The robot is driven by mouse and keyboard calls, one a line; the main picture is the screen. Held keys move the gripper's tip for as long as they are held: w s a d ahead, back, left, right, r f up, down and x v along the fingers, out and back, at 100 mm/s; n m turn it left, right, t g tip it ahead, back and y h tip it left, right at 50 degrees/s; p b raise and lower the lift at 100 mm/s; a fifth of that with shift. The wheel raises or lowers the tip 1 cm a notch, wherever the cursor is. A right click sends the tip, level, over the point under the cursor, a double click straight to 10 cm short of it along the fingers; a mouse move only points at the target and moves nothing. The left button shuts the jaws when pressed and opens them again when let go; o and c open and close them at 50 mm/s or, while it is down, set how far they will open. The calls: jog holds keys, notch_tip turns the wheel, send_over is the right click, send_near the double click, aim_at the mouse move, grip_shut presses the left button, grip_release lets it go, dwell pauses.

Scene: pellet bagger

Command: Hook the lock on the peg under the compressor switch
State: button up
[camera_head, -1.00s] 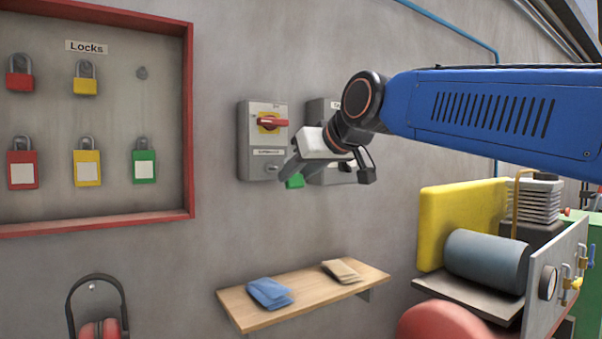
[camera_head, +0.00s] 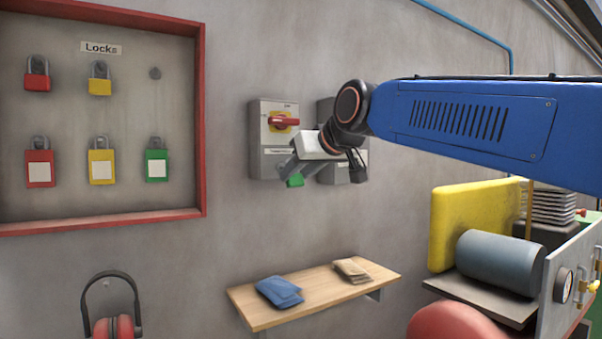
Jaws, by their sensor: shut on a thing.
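My gripper (camera_head: 295,174) is at the lower right of the left switch box, shut on a small green lock. The green lock (camera_head: 296,181) shows only in part below the fingers; its shackle is hidden. The left switch box (camera_head: 259,140) is grey with a red handle on a yellow plate and a label below. My gripper covers its lower right part, so any peg there is hidden. A second grey switch box (camera_head: 326,109) stands to its right, mostly behind my wrist. I cannot read which box is the compressor's.
A red-framed lock board (camera_head: 201,120) hangs at the left with several locks and one empty peg (camera_head: 155,73). Below the switches is a wooden shelf (camera_head: 322,286) with blue cloths (camera_head: 279,291) and a tan item (camera_head: 351,270). A yellow panel (camera_head: 463,222) stands at the right.

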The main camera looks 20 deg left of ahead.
jog(key=shift+w+a+f, duration=0.1)
jog(key=shift+w+a, duration=0.6)
jog(key=shift+a, duration=0.1)
jog(key=shift+w+a+f, duration=0.4)
jog(key=shift+a, duration=0.05)
jog(key=o, duration=1.1)
